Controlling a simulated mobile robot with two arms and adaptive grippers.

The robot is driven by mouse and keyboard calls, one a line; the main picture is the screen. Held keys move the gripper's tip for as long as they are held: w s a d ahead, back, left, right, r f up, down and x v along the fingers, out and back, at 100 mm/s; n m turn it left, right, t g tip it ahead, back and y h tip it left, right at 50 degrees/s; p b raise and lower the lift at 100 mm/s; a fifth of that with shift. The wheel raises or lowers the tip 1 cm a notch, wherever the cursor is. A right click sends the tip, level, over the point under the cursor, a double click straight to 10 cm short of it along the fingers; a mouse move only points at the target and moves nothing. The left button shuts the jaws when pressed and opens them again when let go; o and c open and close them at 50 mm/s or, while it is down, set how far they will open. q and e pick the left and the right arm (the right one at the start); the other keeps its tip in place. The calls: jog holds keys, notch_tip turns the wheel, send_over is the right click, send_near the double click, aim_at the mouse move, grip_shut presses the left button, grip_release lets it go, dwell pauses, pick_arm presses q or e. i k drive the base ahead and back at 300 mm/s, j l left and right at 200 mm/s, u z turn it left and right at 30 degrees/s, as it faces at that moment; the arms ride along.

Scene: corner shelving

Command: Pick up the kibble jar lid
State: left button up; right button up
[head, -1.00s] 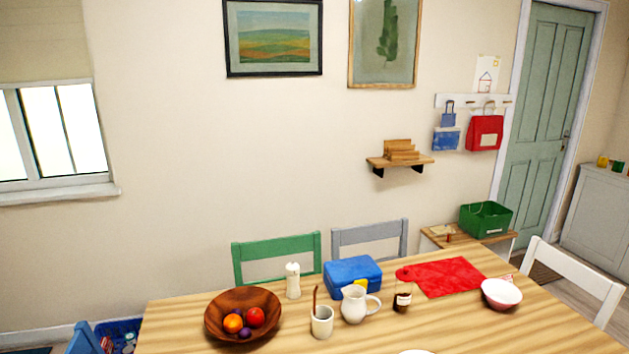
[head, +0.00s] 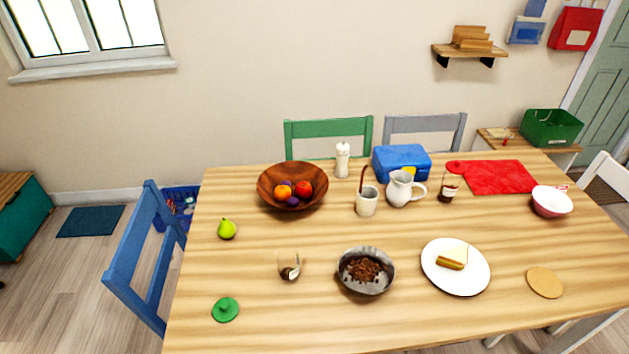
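A round green lid with a small knob (head: 225,309) lies flat on the wooden table near its front left corner; it looks like the kibble jar lid. A clear glass jar (head: 289,266) with a little brown content at the bottom stands to its right. A metal bowl of brown kibble (head: 366,271) is further right. A flat tan disc (head: 545,282) lies at the right of the table; I cannot tell what it is. Neither of my grippers is in view.
A blue chair (head: 147,262) is at the left edge. The tabletop around the green lid is clear.

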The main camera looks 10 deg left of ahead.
aim_at(225, 309)
jog(key=j+u, duration=0.1)
jog(key=u, duration=0.25)
jog(key=i+u, duration=0.1)
jog(key=u, duration=0.25)
jog(key=j+u, duration=0.1)
jog(key=u, duration=0.25)
jog(key=i, duration=0.05)
